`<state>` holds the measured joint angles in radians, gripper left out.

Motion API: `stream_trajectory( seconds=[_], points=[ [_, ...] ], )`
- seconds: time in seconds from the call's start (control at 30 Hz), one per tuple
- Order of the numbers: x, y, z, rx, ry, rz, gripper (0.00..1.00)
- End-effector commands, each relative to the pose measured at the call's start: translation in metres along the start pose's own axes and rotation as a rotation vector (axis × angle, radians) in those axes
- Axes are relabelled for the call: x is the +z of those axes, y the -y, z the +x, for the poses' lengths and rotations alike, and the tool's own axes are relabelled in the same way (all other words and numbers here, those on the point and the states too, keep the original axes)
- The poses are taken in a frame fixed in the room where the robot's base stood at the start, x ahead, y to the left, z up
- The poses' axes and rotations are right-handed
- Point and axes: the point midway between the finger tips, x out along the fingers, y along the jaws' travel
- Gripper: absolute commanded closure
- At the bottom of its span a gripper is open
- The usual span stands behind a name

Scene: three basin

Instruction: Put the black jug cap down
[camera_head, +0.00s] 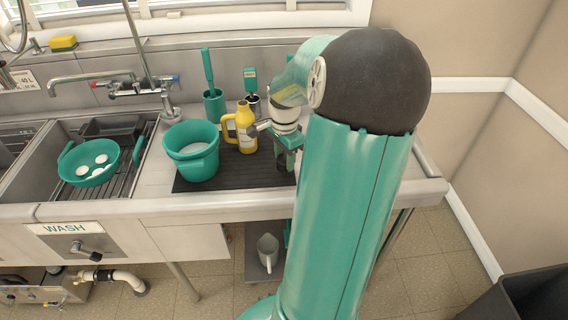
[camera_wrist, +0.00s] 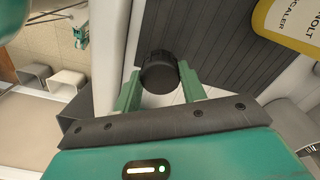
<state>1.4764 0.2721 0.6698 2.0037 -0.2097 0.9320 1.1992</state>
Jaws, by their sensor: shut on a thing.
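The black jug cap (camera_wrist: 158,72) is a short dark ribbed cylinder in the wrist view. My gripper (camera_wrist: 159,88) is shut on it, with one green finger on each side. In the head view my gripper (camera_head: 284,165) hangs over the right part of the dark ribbed mat (camera_head: 225,172), near the counter's front edge, and the cap there is small and dark. I cannot tell whether the cap touches the mat. The yellow jug (camera_head: 246,130) stands upright on the mat to the left of my gripper; part of it also shows in the wrist view (camera_wrist: 290,28).
A green bucket (camera_head: 191,150) stands on the mat's left side. The sink at left holds a green colander (camera_head: 88,162) with white round things. A white jug (camera_head: 267,250) is on the lower shelf. Bare counter (camera_head: 400,187) lies at right.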

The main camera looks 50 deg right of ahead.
Motion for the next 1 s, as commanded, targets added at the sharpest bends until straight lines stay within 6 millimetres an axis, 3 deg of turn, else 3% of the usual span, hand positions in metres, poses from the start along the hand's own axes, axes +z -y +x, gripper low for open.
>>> stream_trajectory(
  seconds=[0.23,0.6,0.63,0.73,1.0],
  points=[
    [-0.001,0.001,0.032,0.001,0.002,-0.001,0.86],
    [-0.001,0.001,0.036,0.001,0.001,-0.001,0.86],
    [-0.001,0.001,0.036,0.001,0.001,-0.001,0.57],
    [-0.002,0.001,0.036,0.001,0.001,0.000,0.37],
    [-0.002,0.001,0.036,0.000,0.001,0.000,0.37]
  ],
)
